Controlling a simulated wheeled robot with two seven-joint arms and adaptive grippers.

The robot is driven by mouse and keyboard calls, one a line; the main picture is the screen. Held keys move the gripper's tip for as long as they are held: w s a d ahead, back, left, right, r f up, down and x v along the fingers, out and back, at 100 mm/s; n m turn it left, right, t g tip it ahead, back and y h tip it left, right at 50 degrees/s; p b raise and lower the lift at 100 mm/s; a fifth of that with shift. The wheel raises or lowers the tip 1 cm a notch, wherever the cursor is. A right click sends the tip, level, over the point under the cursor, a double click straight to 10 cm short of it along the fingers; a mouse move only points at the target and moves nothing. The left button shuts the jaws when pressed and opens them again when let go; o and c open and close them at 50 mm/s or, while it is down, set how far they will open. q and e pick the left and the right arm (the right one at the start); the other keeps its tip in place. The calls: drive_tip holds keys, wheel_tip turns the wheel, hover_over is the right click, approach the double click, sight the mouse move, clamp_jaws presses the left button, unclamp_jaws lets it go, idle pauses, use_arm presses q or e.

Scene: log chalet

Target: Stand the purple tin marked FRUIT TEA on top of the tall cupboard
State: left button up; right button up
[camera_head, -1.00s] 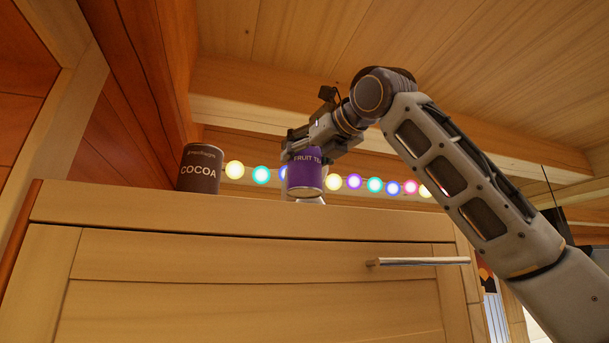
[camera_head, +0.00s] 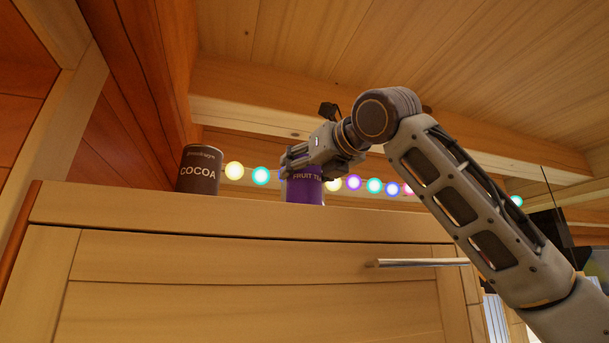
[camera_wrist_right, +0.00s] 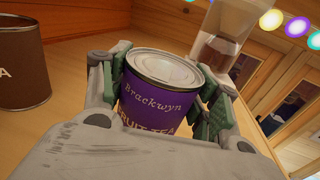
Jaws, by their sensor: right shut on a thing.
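The purple FRUIT TEA tin (camera_head: 305,190) is upright at the top of the tall cupboard (camera_head: 240,220), its lower end at the top's front edge line in the head view. I cannot tell from there whether its base touches the top. My right gripper (camera_head: 300,163) is shut on the tin from above and the right. In the right wrist view the tin (camera_wrist_right: 158,95) sits between both fingers, its pale lid and "Brackwyn" label showing. My left gripper is not in view.
A brown COCOA tin (camera_head: 200,170) stands on the cupboard top to the left. A clear glass-like container (camera_wrist_right: 225,35) stands behind the held tin. Coloured lights (camera_head: 354,183) hang behind. The wooden ceiling (camera_head: 400,60) is above my arm.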

drive_tip(key=shift+f, duration=0.7)
drive_tip(key=shift+f, duration=0.1)
drive_tip(key=o, duration=1.1)
drive_tip(key=shift+s+d, duration=0.1)
drive_tip(key=b+v, duration=0.3)
drive_tip(key=v, duration=0.8)
drive_tip(key=shift+s+d, duration=0.2)
drive_tip(key=shift+s, duration=0.15)
